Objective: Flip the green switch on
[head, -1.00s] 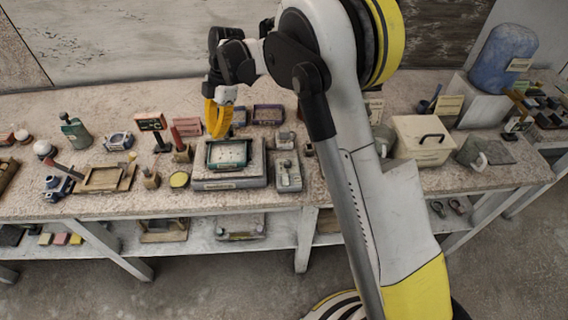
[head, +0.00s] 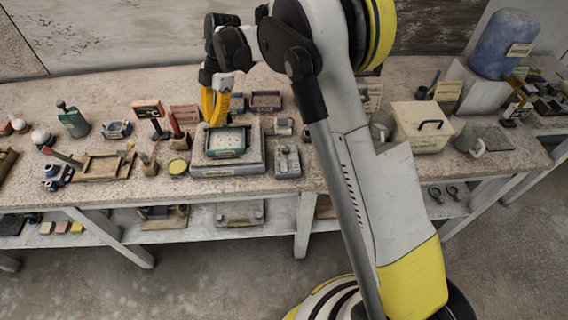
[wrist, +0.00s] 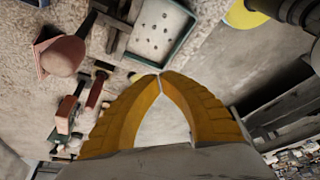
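A dark green block (head: 74,121) with a short knobbed lever on top stands at the back left of the bench in the head view. It is the thing most like a green switch, but I cannot tell its lever's state. My gripper (head: 215,123) is well to its right, just behind a green-rimmed tray (head: 228,140) on a grey scale-like box (head: 228,171). In the wrist view my gripper's yellow fingers (wrist: 160,74) meet at the tips with nothing seen between them. The green-rimmed tray (wrist: 183,45) is beyond the tips there. The green block is not clearly seen in the wrist view.
A grey box with knobs (head: 287,162) stands right of the scale. A beige case (head: 422,127) is further right.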

